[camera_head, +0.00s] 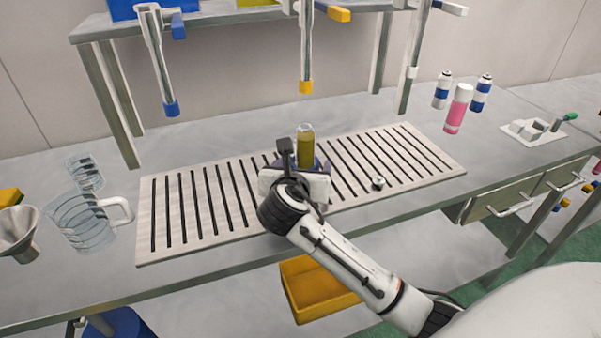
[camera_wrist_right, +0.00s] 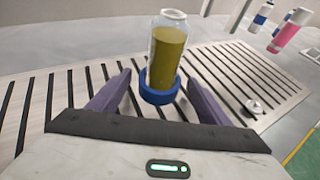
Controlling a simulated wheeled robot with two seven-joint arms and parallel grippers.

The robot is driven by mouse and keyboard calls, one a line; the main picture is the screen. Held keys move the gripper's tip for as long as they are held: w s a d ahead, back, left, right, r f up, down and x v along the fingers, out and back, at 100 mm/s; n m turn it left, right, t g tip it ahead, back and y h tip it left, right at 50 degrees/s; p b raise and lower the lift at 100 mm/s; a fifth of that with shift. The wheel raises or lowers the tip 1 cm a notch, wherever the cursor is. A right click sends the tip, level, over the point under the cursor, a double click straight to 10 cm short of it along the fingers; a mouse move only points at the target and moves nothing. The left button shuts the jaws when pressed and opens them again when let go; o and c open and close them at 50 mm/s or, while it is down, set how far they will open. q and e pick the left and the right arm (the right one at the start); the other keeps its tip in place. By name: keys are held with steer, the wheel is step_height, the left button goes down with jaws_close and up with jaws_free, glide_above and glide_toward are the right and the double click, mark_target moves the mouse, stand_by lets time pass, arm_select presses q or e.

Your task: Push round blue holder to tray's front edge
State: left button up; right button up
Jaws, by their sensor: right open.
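The round blue holder (camera_wrist_right: 160,95) stands on the slotted tray (camera_wrist_right: 236,70) in the right wrist view. A clear bottle with yellow-olive liquid (camera_wrist_right: 165,50) stands upright in it; the bottle also shows in the head view (camera_head: 305,148). In the head view my gripper hides most of the holder. My right gripper (camera_wrist_right: 157,92) is open, with one purple finger on each side of the holder and a gap beside each. Whether anything touches the holder's near side I cannot tell. The tray (camera_head: 220,207) lies along the bench. My left gripper is not in view.
A small metal valve piece (camera_head: 378,183) lies on the tray, right of the gripper. A measuring jug (camera_head: 80,222) and funnel (camera_head: 17,232) stand left. Spray cans, one pink (camera_head: 458,108), stand back right. Tools hang above the tray from the rack (camera_head: 240,18).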

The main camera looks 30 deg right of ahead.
steer(key=shift+x, duration=1.2)
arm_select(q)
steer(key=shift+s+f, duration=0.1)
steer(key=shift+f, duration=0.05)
